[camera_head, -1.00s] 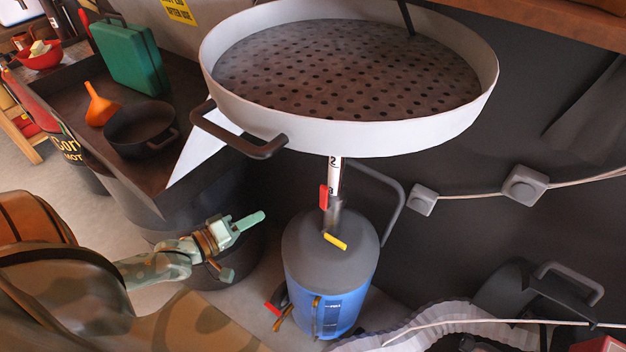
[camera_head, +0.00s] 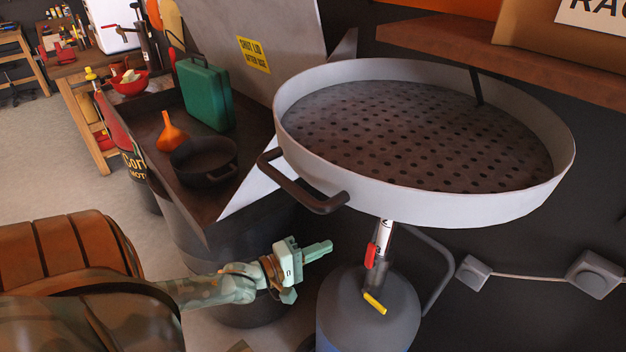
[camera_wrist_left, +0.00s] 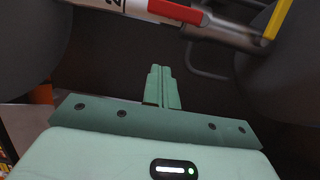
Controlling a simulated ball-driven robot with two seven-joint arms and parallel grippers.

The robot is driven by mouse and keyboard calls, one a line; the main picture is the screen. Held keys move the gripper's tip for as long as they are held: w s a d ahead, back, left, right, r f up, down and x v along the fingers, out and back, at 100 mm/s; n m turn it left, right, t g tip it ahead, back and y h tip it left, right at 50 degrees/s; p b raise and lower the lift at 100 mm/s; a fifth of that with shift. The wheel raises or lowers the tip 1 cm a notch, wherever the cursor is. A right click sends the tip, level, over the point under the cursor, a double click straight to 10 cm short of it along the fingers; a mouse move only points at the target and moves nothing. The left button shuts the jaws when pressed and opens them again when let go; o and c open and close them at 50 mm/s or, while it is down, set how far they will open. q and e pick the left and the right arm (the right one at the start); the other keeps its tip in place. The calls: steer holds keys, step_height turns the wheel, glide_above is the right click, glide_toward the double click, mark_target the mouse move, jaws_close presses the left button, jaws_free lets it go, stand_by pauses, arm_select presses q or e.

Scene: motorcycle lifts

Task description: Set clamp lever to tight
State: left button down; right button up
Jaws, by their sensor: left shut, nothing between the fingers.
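A red lever (camera_head: 370,256) sits on the upright tube under the wide drain pan (camera_head: 430,205). A yellow lever (camera_head: 375,303) sits lower, where the tube meets the grey tank top (camera_head: 400,300). I cannot tell by sight which one is the clamp lever. My left gripper (camera_head: 328,247) is shut and empty, left of the tube, its tips pointing toward the red lever but apart from it. In the left wrist view the shut fingers (camera_wrist_left: 160,72) point toward the tube, with the red lever (camera_wrist_left: 175,11) and yellow lever (camera_wrist_left: 277,20) at the top. My right gripper is out of view.
The pan's dark handle (camera_head: 300,190) hangs above my left gripper. A dark bench with a black bowl (camera_head: 204,162), orange funnel (camera_head: 172,132) and green case (camera_head: 206,95) stands left. A bent grey handle (camera_head: 440,265) rises right of the tube.

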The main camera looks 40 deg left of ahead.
mark_target(371, 256)
arm_select(q)
steer(key=w+d, duration=0.4)
steer(key=d, duration=0.1)
steer(key=shift+w+d, duration=0.3)
steer(key=shift+d, duration=0.05)
steer(key=shift+d+r+m+p, duration=0.2)
steer(key=shift+m+p, duration=0.1)
steer(key=shift+p, duration=0.25)
steer(key=shift+m+p, duration=0.3)
steer(key=shift+p, duration=0.05)
